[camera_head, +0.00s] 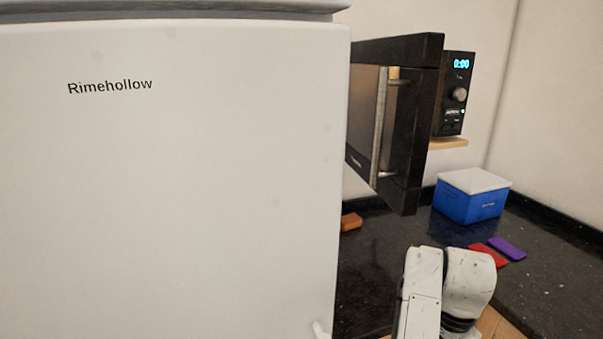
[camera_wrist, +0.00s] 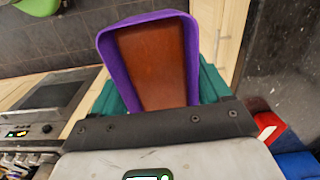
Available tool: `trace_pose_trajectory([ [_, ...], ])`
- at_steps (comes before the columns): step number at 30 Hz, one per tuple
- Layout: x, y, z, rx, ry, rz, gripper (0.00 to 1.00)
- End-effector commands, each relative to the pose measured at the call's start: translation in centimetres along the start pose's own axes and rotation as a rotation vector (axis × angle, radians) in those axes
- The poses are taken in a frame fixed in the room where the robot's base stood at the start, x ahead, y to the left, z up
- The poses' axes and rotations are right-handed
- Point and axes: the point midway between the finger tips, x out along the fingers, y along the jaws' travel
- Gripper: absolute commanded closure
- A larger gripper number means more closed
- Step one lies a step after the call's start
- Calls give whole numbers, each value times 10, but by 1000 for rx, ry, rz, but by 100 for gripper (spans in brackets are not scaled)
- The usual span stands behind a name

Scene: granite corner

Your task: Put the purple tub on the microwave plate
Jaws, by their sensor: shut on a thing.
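The purple tub (camera_wrist: 107,62) is in my gripper (camera_wrist: 160,85) in the wrist view, with a flat brown surface inside its rim. Teal finger parts show on both sides of it, and the gripper is shut on it. In the head view, the microwave (camera_head: 455,95) is at right of centre with its dark door (camera_head: 408,130) swung open toward me. The door hides the inside, so the microwave plate is out of sight. My gripper and the tub are not visible in the head view.
A large white fridge (camera_head: 180,170) fills the left. A blue box with a white lid (camera_head: 470,205) stands on the black counter (camera_head: 550,280), near a red flat item (camera_head: 488,255), a purple flat item (camera_head: 508,248) and an orange-brown block (camera_head: 351,221). The wrist view shows an oven (camera_wrist: 50,95) at left.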

Motion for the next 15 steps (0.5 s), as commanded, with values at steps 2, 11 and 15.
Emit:
trace_pose_trajectory([
  [2,12,2,6,-48,3,2,65],
  [11,68,14,35,-316,5,4,65],
  [15,108,27,55,-519,7,7,65],
])
